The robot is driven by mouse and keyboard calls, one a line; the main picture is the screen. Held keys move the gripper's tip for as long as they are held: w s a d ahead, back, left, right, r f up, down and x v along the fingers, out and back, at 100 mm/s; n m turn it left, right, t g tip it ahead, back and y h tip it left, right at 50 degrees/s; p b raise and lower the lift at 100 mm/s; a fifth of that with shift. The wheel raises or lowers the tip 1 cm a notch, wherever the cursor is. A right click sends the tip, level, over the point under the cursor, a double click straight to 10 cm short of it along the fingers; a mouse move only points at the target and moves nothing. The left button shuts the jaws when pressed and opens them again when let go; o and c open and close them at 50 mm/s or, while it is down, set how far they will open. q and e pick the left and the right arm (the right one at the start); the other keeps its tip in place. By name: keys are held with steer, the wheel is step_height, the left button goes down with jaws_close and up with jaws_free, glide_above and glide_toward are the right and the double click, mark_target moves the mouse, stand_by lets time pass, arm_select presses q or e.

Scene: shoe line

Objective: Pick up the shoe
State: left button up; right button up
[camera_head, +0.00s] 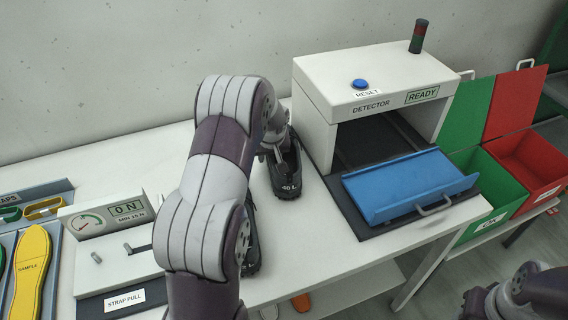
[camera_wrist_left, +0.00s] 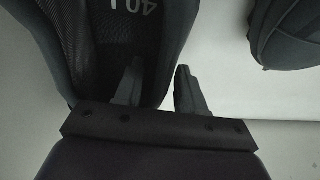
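A black shoe (camera_head: 288,183) marked 40 L stands on the white table left of the detector. In the left wrist view the same shoe (camera_wrist_left: 100,45) fills the upper left. My left gripper (camera_head: 277,152) is at this shoe, partly hidden by my arm. In the left wrist view its fingers (camera_wrist_left: 160,85) are apart, one over the shoe and one beside its edge. Whether they touch the shoe cannot be seen. A second dark shoe (camera_head: 252,250) is mostly hidden behind my left arm. Part of my right arm shows at the lower right, but its gripper is not visible.
The detector (camera_head: 375,85) stands at the right with a blue tray (camera_head: 405,185) in front. Green (camera_head: 490,195) and red (camera_head: 535,165) bins are farther right. The strap-pull device (camera_head: 110,245) and a yellow sample insole (camera_head: 32,270) are at the left. The table's back left is clear.

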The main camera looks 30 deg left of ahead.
arm_select(q)
steer(key=shift+w+a+f, duration=0.15)
steer(key=shift+f, duration=0.05)
steer(key=shift+r, duration=0.1)
jaws_close()
step_height(320, 180, up, 28)
steer(key=p, duration=0.7)
